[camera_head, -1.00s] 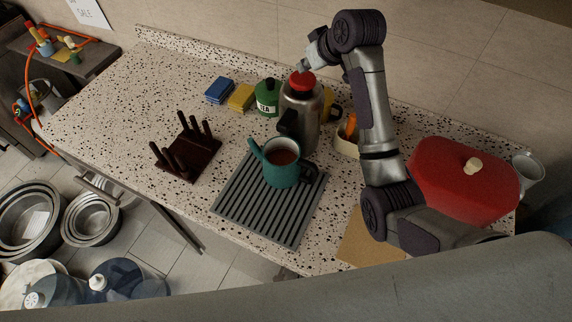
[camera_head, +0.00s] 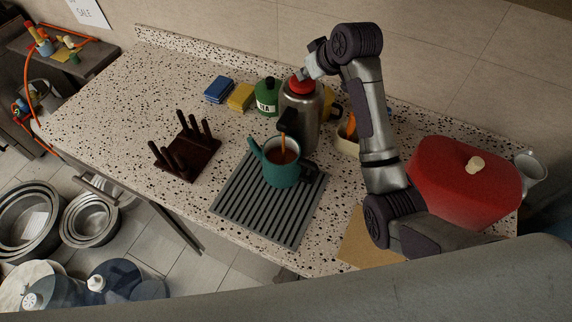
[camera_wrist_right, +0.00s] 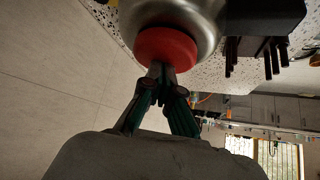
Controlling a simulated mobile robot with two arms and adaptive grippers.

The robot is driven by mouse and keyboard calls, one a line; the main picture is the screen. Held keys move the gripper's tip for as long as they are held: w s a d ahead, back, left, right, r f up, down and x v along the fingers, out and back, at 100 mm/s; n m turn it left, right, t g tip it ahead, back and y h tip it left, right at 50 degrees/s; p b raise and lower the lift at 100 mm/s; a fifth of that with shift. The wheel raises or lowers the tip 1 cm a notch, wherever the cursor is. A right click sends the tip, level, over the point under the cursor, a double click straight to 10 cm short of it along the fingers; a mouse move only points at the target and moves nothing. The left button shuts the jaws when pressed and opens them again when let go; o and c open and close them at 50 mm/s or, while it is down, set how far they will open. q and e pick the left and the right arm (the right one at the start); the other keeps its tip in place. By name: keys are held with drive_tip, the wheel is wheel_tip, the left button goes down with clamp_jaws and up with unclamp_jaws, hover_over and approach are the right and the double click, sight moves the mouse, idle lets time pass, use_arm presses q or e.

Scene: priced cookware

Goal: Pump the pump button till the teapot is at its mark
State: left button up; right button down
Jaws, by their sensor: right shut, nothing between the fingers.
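The red pump button (camera_head: 302,84) sits on top of a steel pump flask (camera_head: 303,124). My right gripper (camera_head: 305,74) is shut and empty, its fingertips on the button from above; the right wrist view shows the tips against the red button (camera_wrist_right: 167,47). The green teapot (camera_head: 281,172) stands upright and open under the flask's dark spout (camera_head: 288,118). A brown stream (camera_head: 282,143) runs from the spout into it, and brown liquid (camera_head: 281,157) shows inside. I cannot make out a mark on the teapot. My left gripper is not in view.
The teapot stands on a grey ribbed mat (camera_head: 250,212). A dark wooden rack (camera_head: 188,160) is to its left. A green tea canister (camera_head: 267,97) and sponges (camera_head: 240,97) are behind. A large red lidded pot (camera_head: 465,182) is at right. The counter's left part is clear.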

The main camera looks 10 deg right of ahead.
drive_tip(key=shift+r+p, duration=0.6)
drive_tip(key=shift+r, duration=0.9)
